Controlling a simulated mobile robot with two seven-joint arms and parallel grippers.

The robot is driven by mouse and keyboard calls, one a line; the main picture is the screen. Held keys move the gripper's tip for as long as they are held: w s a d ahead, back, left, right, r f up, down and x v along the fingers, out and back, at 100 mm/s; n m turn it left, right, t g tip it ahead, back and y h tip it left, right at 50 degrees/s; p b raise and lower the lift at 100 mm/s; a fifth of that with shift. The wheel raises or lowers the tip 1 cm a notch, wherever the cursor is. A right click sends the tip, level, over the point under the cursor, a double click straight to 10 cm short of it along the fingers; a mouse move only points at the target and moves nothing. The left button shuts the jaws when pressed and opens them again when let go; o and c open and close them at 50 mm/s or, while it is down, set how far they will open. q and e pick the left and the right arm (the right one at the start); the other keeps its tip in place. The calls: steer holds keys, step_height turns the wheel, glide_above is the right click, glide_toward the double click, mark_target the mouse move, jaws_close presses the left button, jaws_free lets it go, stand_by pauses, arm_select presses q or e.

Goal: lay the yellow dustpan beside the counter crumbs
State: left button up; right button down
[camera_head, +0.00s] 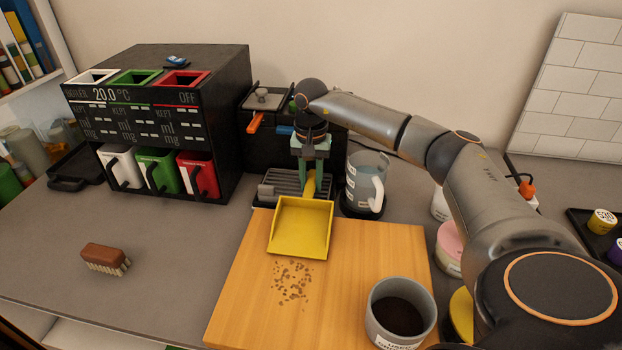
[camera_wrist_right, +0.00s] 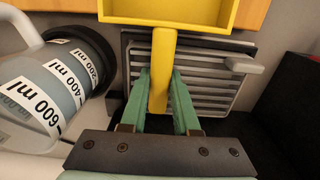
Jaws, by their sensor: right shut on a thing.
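The yellow dustpan (camera_head: 300,228) is over the far edge of the wooden board, its open side facing the crumbs. Its handle also shows in the right wrist view (camera_wrist_right: 163,62). My right gripper (camera_head: 311,172) is shut on the handle, with green fingers on both sides of it in the wrist view (camera_wrist_right: 160,90). The brown crumbs (camera_head: 293,282) lie on the board (camera_head: 375,258), just in front of the pan's lip. I cannot tell whether the pan touches the board. My left gripper is not in view.
A brown brush (camera_head: 105,258) lies on the counter at left. A grey cup (camera_head: 400,312) with dark contents stands at the board's front right. A measuring jug (camera_head: 364,180) stands right of the gripper. A black dispenser (camera_head: 160,120) stands at back left. Counter between brush and board is clear.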

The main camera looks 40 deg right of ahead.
steer(key=shift+f, duration=0.3)
stand_by(0.4)
steer(key=c, duration=0.6)
jaws_free()
steer(key=shift+s, duration=0.1)
step_height(320, 180, up, 13)
steer(key=shift+f+b, duration=0.15)
steer(key=shift+b, duration=0.25)
steer(key=shift+a+f, duration=0.1)
